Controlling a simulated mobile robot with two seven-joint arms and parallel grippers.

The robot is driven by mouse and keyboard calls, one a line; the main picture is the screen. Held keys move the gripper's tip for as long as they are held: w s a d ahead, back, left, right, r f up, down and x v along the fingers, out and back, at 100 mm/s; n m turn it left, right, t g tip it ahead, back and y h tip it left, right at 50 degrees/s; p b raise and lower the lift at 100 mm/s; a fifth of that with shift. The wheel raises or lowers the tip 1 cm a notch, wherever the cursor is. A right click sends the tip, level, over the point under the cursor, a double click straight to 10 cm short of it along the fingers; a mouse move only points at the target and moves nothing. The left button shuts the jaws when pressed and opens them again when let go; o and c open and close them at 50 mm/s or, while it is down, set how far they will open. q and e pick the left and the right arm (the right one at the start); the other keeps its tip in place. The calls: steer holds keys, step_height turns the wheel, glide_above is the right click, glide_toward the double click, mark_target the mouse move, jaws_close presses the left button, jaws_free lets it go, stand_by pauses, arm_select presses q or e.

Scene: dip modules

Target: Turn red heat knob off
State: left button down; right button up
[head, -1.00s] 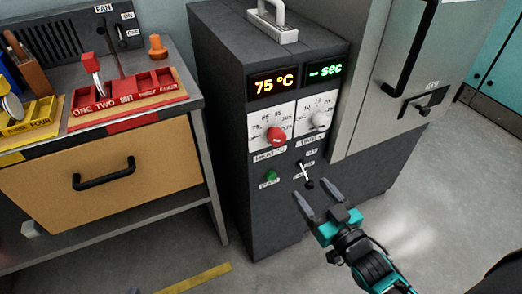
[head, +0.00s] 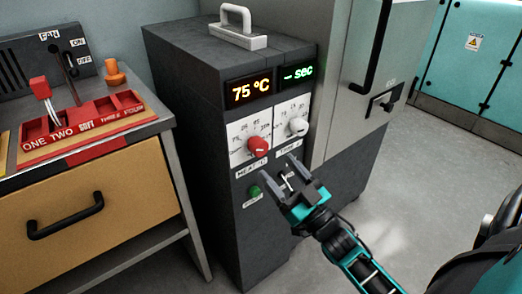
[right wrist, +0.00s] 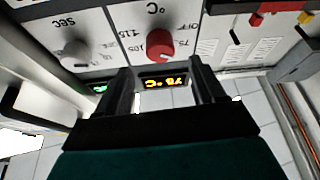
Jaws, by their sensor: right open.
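The red heat knob (head: 258,146) is on the white dial plate on the front of the dark grey control box (head: 190,130). Its dial is marked with temperatures, and the orange display (head: 249,92) above reads 75 °C. My right gripper (head: 281,172) is open and empty, just below and right of the knob, apart from it. In the right wrist view, which is upside down, the red knob (right wrist: 159,44) lies ahead of the open fingers (right wrist: 163,88). My left gripper is not in view.
A white time knob (head: 298,126) sits right of the red knob. A green button (head: 254,191) is below. A small switch behind my fingers is partly hidden. A bench with a red tray (head: 80,127) stands left; a grey cabinet (head: 345,80) stands right.

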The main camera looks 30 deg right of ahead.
mark_target(263, 151)
steer(key=x, duration=0.7)
steer(key=shift+w, duration=0.1)
steer(key=shift+c, duration=0.5)
steer(key=c, duration=1)
steer(key=shift+o, duration=0.2)
